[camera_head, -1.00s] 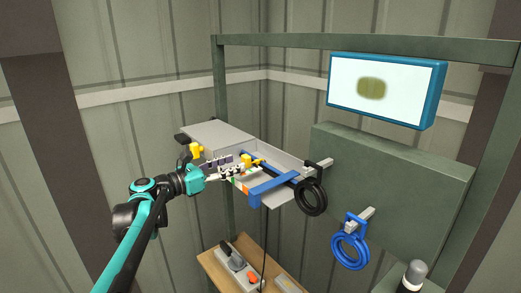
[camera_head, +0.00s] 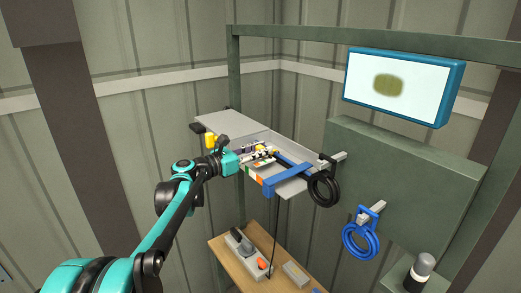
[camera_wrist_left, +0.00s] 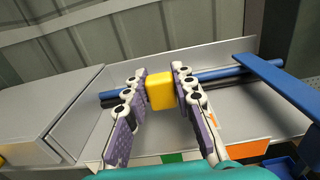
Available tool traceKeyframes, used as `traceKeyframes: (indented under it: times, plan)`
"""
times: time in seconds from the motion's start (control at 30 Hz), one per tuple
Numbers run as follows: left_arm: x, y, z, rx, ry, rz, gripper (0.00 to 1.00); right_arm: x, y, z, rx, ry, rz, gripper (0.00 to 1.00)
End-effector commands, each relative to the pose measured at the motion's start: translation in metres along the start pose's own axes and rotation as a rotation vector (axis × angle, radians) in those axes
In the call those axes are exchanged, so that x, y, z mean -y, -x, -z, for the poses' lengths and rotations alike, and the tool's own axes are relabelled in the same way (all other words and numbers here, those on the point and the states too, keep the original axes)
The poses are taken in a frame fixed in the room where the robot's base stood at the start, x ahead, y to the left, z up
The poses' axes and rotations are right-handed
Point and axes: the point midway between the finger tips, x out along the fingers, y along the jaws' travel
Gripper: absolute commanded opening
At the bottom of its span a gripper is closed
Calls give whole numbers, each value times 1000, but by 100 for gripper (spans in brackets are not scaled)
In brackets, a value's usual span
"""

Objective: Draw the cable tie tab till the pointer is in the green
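The yellow tab (camera_wrist_left: 160,91) shows as a small block in the left wrist view, beside the blue and black cables (camera_wrist_left: 222,72). My left gripper (camera_wrist_left: 160,78) has a finger on each side of it, and both fingertips appear to touch it. In the head view my left gripper (camera_head: 266,154) is over the grey tray (camera_head: 292,188) and mostly hides the tab. Orange (camera_wrist_left: 170,156) and green (camera_wrist_left: 196,153) patches line the tray's near edge. I cannot make out a pointer. My right gripper is out of view.
A blue bar (camera_head: 287,179) crosses the tray's right end. Another yellow block (camera_head: 210,141) is by the grey box (camera_head: 226,124). Black (camera_head: 323,189) and blue (camera_head: 361,241) cable coils hang at right. A screen (camera_head: 400,85) shows a blurred green patch. A wooden shelf (camera_head: 222,257) is below.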

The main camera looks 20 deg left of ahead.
Motion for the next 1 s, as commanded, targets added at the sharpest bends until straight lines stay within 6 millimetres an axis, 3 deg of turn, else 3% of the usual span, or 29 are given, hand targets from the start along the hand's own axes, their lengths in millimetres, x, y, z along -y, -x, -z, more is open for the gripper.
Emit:
traceKeyframes:
  times: [0.17, 0.37, 0.6, 0.63, 0.7, 1.0]
  plan:
    - [0, 0, 0, 0, 0, 0, 0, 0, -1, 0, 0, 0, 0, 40]
    - [-1, 20, 1, 1, 0, -1, 0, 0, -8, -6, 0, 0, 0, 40]
    - [0, 20, 0, 1, 0, 1, 0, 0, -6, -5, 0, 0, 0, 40]
    - [0, 20, -1, 1, 0, 1, 32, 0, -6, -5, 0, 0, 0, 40]
    - [0, 20, 0, 1, 0, 1, 47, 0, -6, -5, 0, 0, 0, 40]
    - [0, 21, 0, 1, 0, 0, 47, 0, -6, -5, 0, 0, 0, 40]
